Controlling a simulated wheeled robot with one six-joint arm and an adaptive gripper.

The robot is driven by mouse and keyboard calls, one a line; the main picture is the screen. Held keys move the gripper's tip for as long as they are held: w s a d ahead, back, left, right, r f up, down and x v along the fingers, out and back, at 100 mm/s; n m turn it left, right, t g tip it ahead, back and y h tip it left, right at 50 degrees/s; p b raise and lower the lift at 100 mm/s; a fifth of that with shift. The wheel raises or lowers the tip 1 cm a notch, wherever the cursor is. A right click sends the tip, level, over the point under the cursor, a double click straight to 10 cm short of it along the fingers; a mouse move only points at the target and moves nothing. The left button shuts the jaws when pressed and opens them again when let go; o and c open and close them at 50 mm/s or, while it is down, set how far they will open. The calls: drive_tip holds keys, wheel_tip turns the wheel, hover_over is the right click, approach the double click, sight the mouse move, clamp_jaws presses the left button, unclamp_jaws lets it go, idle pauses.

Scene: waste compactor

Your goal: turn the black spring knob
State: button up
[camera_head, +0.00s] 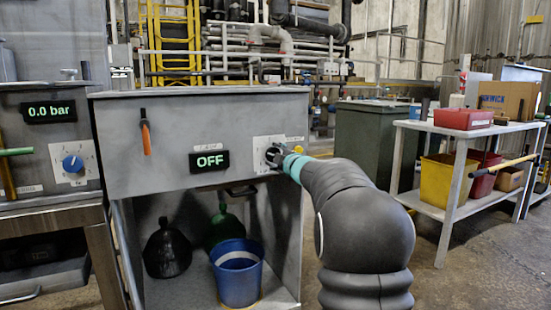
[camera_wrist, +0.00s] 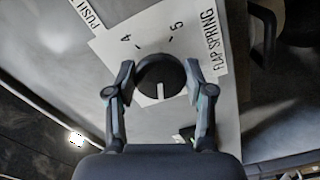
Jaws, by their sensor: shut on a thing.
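The black spring knob (camera_wrist: 160,82) sits on a white plate (camera_wrist: 115,48) marked 4 and 5, with the label "FLAP SPRING" beside it. A white line on the knob points down in the wrist view, toward my gripper's palm. My gripper (camera_wrist: 160,74) is shut on the knob, one finger on each side. In the head view my gripper (camera_head: 275,156) is at the right end of the grey compactor panel (camera_head: 190,110) and hides most of the knob.
An "OFF" display (camera_head: 209,161) and an orange handle (camera_head: 146,137) are left of my gripper. Below the panel are a blue bucket (camera_head: 237,285) and dark bags. A white shelf (camera_head: 470,128) with bins stands at the right. A blue knob (camera_head: 73,163) is on the left machine.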

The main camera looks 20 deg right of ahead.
idle(0.4)
drive_tip(key=o, duration=1.1)
drive_tip(key=shift+o, duration=0.2)
drive_tip(key=s, duration=1.2)
drive_tip(key=shift+d, duration=0.2)
